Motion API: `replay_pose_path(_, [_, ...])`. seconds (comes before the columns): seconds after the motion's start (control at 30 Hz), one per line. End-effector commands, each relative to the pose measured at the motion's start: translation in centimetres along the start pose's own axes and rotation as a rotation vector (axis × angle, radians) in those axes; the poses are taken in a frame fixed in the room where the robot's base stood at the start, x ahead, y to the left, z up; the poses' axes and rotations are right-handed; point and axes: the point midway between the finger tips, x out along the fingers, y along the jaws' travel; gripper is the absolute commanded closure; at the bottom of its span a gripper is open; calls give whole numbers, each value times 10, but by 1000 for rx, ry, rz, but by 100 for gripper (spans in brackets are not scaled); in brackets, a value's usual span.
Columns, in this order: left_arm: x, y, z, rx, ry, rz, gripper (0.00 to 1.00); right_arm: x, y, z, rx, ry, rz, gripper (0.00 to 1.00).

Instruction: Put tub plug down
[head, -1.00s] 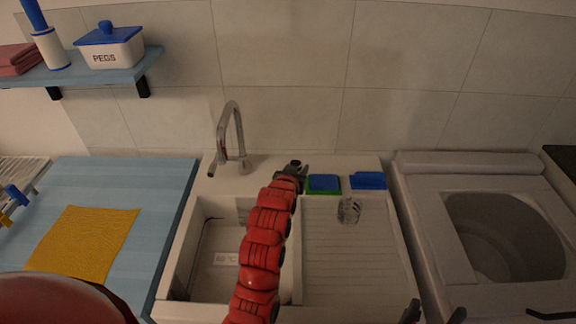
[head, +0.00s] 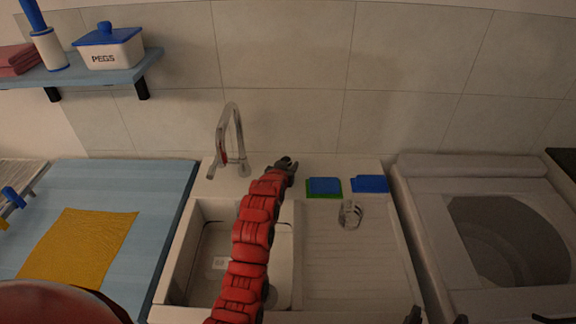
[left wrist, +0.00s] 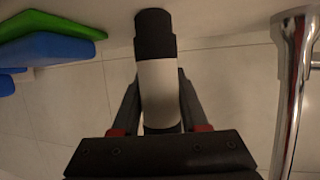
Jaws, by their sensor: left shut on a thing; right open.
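The tub plug (left wrist: 158,75), a cylinder with a black end and a white body, is between the fingers of my left gripper (left wrist: 160,100) in the left wrist view. The left gripper is shut on it. Its black end points at the pale surface at the top of that view; I cannot tell whether they touch. In the head view my left gripper (head: 287,164) is over the sink's back ledge (head: 310,165), right of the tap; the plug cannot be made out there. My right gripper (head: 437,318) shows only its fingertips at the bottom edge, apart and empty.
The tap (head: 230,135) stands close on the left and also shows in the left wrist view (left wrist: 291,90). Blue-green sponge (head: 324,186), blue sponge (head: 370,184) and a glass (head: 350,214) are on the right. The basin (head: 215,240) is below my left arm.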

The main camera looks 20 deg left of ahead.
Motion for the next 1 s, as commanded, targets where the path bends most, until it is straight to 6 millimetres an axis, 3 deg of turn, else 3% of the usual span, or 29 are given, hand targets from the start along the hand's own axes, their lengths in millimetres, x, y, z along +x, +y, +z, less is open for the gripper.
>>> replay_pose_path(0.07, [2,0,4,0,0,0,100,-3,0,1,0,0,0,26])
replay_pose_path(0.1, [1,0,3,0,0,0,51,-2,0,0,0,0,0,26])
replay_pose_path(0.23, [1,0,2,0,0,0,28,-2,0,0,0,0,0,26])
replay_pose_path(0.67, [-5,0,-1,0,0,0,27,2,0,0,0,0,0,26])
replay_pose_path(1.0, [-64,0,-1,0,0,0,27,15,1,-2,0,0,0,26])
